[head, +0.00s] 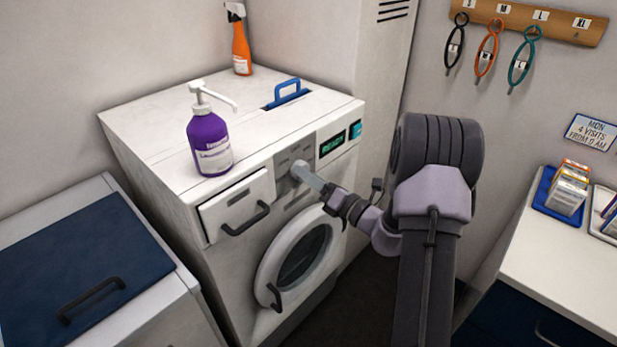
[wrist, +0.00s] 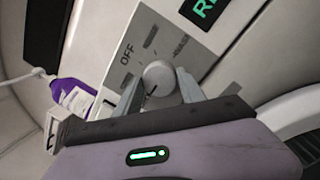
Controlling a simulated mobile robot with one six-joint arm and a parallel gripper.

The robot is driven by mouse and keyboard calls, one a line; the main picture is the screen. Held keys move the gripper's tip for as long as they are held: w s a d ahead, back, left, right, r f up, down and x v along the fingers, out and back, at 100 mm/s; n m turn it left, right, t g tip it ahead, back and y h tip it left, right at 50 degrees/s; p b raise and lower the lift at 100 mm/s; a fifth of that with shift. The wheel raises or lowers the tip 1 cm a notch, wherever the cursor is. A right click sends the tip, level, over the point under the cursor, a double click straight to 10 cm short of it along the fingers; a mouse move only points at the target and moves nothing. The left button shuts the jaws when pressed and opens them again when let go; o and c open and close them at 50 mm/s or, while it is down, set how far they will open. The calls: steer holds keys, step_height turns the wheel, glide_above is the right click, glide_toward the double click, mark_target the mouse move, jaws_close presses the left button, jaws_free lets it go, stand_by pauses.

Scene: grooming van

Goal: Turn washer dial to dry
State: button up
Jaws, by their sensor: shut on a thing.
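The white washer (head: 160,215) stands in the middle of the head view. Its round grey dial (wrist: 158,80) sits on a grey panel with an OFF label at upper left in the wrist view. The other labels around it are too blurred to read. A dark line on the dial runs toward the bottom left of the wrist view. My gripper (head: 300,172) reaches the panel from the right, and in the wrist view its two fingers (wrist: 160,88) lie on either side of the dial, shut on it.
A green READY display (head: 332,144) is right of the dial. The drawer handle (head: 246,219) and round door (head: 303,252) are close by. A purple pump bottle (head: 209,145), a blue handle (head: 287,92) and an orange spray bottle (head: 241,48) are on top.

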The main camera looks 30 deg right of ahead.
stand_by(0.4)
steer(key=o, duration=1.4)
steer(key=shift+c, duration=0.2)
steer(key=p+v, duration=0.3)
steer(key=v, duration=1.4)
steer(key=shift+s, duration=0.2)
steer(key=shift+f, duration=0.1)
